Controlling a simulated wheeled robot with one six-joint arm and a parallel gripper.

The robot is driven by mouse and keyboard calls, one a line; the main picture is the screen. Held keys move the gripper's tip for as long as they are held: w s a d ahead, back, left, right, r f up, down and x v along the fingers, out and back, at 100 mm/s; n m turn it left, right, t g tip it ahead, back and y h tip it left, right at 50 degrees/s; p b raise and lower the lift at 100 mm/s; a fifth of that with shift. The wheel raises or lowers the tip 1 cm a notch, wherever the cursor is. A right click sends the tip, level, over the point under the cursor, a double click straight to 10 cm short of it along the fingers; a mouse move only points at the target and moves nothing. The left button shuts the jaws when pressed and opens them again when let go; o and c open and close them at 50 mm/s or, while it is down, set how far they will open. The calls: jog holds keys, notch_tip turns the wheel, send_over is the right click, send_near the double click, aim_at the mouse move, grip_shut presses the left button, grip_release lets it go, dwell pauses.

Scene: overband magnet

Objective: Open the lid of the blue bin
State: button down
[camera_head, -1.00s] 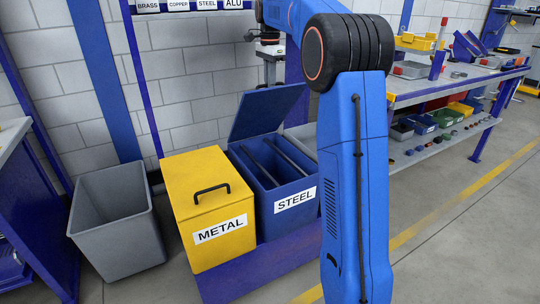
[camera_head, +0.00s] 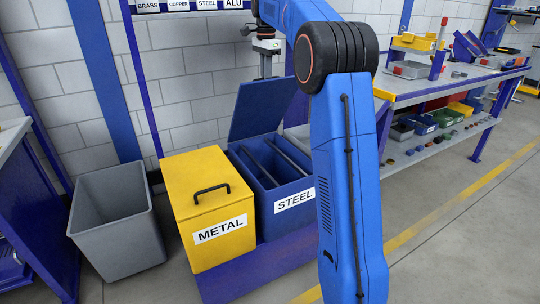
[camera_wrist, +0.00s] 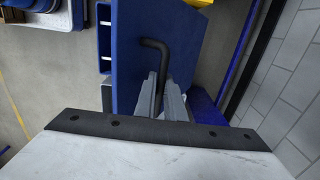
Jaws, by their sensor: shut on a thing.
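The blue bin (camera_head: 296,218) carries a STEEL label and stands right of a yellow bin. Its blue lid (camera_head: 262,108) is raised steeply at the back, so the inside shows with dark bars across it. In the wrist view, the lid (camera_wrist: 187,40) fills the upper middle, with its black bent handle (camera_wrist: 155,46) on its face. My gripper (camera_wrist: 164,85) is shut on this handle; the exact contact is partly hidden by the fingers. In the head view, the gripper is hidden behind the raised lid.
The yellow METAL bin (camera_head: 207,185) is closed, directly left of the blue bin. An open grey bin (camera_head: 118,225) stands farther left. A brick wall (camera_head: 200,75) is behind. A workbench (camera_head: 440,83) with several small boxes stands right; floor beside it is clear.

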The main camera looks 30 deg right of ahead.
jog(key=w+r, duration=0.2)
jog(key=w, duration=0.4)
jog(key=shift+r, duration=0.15)
dwell(0.6)
jog(key=c, duration=1.8)
grip_release()
jog(key=shift+o, duration=0.2)
jog(key=shift+r, duration=0.1)
